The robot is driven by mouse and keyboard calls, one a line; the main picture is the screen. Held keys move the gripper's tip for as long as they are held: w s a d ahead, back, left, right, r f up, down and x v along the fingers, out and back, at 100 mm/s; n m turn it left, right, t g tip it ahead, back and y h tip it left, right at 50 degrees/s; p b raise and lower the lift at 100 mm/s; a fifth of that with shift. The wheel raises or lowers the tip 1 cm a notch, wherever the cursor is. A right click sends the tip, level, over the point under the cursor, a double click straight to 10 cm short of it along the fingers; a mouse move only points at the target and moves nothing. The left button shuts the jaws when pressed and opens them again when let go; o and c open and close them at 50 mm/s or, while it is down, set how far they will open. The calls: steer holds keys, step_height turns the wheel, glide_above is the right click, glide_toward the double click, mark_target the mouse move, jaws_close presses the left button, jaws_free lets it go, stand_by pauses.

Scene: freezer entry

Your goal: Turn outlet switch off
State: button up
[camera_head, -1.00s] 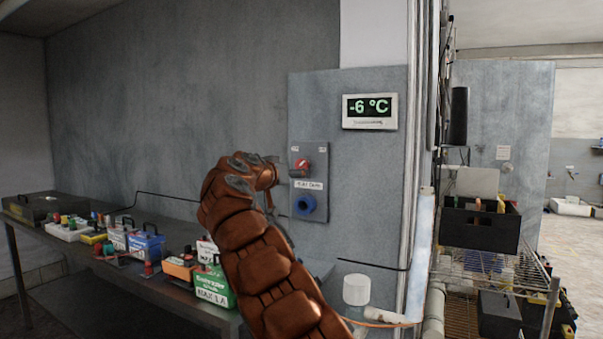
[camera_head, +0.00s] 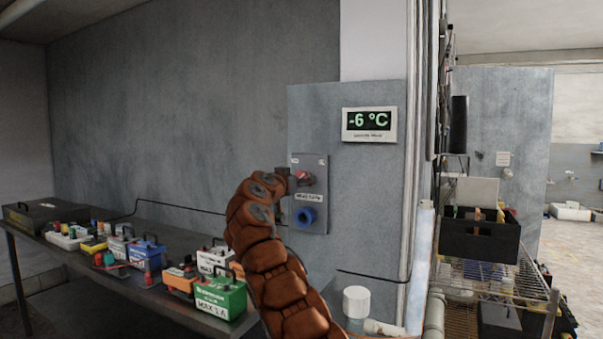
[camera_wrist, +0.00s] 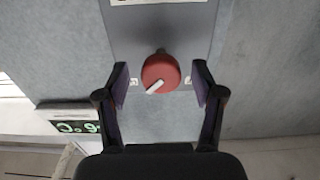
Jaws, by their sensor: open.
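The outlet switch is a red round knob (camera_head: 304,178) on a grey outlet box (camera_head: 312,232) on the wall panel. In the wrist view the knob (camera_wrist: 161,72) carries a white pointer mark, slanted, and shows upside down. A blue round socket (camera_head: 304,217) sits below the knob, under a white label. My gripper (camera_head: 290,178) is at the left of the knob in the head view. In the wrist view my gripper (camera_wrist: 161,86) is open, with one finger on each side of the knob and a gap on both sides.
A display reading -6 °C (camera_head: 369,124) hangs above right of the box. A bench (camera_head: 120,290) on the left carries several coloured battery-like boxes, including a green one (camera_head: 220,297). A wire shelf with a black bin (camera_head: 480,236) stands at the right.

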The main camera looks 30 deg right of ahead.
steer(key=shift+p+x, duration=0.35)
steer(key=shift+x, duration=0.45)
steer(key=shift+c, duration=0.5)
steer(key=c, duration=1.1)
steer(key=shift+o, duration=0.2)
